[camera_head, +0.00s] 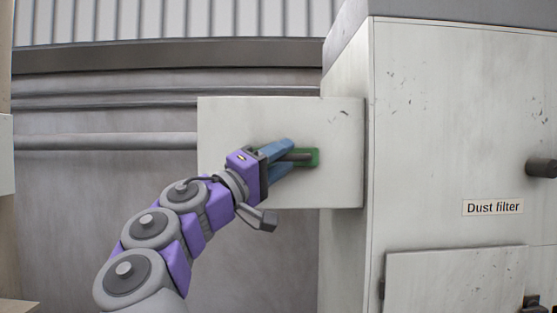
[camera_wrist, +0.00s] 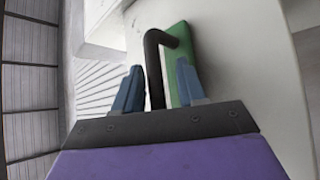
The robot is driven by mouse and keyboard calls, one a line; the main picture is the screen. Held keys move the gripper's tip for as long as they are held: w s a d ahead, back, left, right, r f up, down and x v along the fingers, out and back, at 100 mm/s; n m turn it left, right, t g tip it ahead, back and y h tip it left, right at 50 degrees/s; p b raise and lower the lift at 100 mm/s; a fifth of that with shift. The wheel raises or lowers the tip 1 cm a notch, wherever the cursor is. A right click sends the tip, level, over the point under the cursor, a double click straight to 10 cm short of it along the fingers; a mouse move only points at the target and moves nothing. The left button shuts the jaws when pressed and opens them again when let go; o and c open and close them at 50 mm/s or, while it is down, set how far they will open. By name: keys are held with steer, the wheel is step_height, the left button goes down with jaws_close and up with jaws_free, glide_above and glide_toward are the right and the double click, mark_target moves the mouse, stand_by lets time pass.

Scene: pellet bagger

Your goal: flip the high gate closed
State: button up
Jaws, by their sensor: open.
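A dark bent handle (camera_head: 299,157) stands out from a green plate (camera_head: 315,158) on a white panel (camera_head: 335,120) beside the dust filter cabinet. Which of these parts is the high gate I cannot tell. My gripper (camera_head: 291,156) is in front of the panel, its blue fingers open with the handle between them. In the wrist view the black handle (camera_wrist: 154,60) runs up between the two fingertips (camera_wrist: 159,68) and bends over toward the green plate (camera_wrist: 182,38). There is a gap on the left finger's side. The right finger overlaps the green plate, and contact cannot be told.
The dust filter cabinet (camera_head: 430,130) stands to the right, with a label (camera_head: 493,207), a dark knob (camera_head: 541,168) and a lower door (camera_head: 455,280). Horizontal pipes (camera_head: 110,142) run along the wall behind the panel. The space left of the panel looks open.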

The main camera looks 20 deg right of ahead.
steer(key=b+v, duration=0.3)
steer(key=v, duration=1.4)
steer(key=shift+a+f, duration=0.2)
